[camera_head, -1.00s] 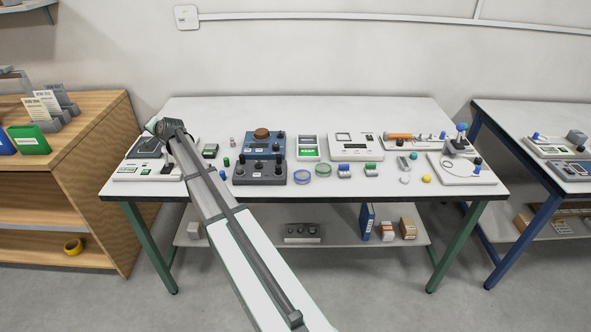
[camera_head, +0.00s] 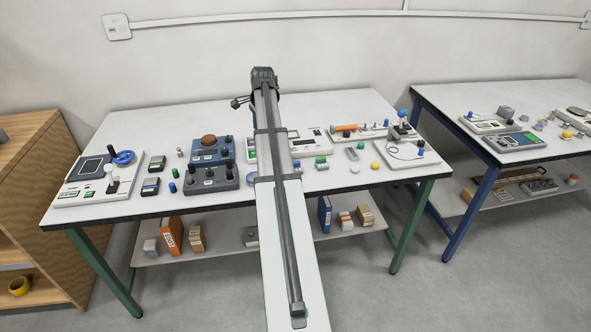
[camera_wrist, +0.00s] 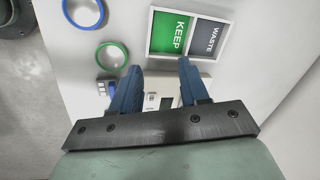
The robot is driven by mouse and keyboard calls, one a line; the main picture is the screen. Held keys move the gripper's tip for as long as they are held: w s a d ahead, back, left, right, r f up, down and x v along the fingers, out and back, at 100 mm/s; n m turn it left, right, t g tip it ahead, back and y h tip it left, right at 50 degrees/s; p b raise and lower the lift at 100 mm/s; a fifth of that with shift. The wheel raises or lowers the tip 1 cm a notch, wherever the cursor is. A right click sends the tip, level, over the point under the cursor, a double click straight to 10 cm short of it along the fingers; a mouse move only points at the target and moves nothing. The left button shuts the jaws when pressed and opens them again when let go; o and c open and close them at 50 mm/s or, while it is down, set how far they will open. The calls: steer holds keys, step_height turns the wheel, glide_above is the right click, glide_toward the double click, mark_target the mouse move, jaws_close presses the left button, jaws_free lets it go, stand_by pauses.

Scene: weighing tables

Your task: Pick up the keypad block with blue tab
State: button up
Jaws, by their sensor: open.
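The keypad block with blue tab (camera_wrist: 107,87) is a small pale block with dark keys and a blue end. In the wrist view it lies on the white table just left of my left finger, partly hidden by it. In the head view the block (camera_head: 297,166) shows at the right edge of my arm, partly covered. My gripper (camera_wrist: 160,67) is open and empty, its two blue fingers above a white device with a dark display. The fingers are to the right of the block in the wrist view, not around it. In the head view my arm hides the fingers.
A KEEP/WASTE tray (camera_wrist: 188,34) lies beyond the fingertips. A green ring (camera_wrist: 111,55) and a blue ring (camera_wrist: 83,10) lie near the block. A similar block with green tab (camera_head: 321,163) sits right of it. Control boxes (camera_head: 211,178) stand left of my arm.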

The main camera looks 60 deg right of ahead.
steer(key=s+d+r+m+g, duration=0.2)
steer(key=s+d+m, duration=0.15)
steer(key=s, duration=0.85)
steer(key=y, duration=0.1)
glide_above(296, 162)
step_height(296, 162, down, 7)
steer(key=shift+a+f, duration=0.1)
steer(key=shift+w+f, duration=0.1)
steer(key=shift+f, duration=3.1)
jaws_close()
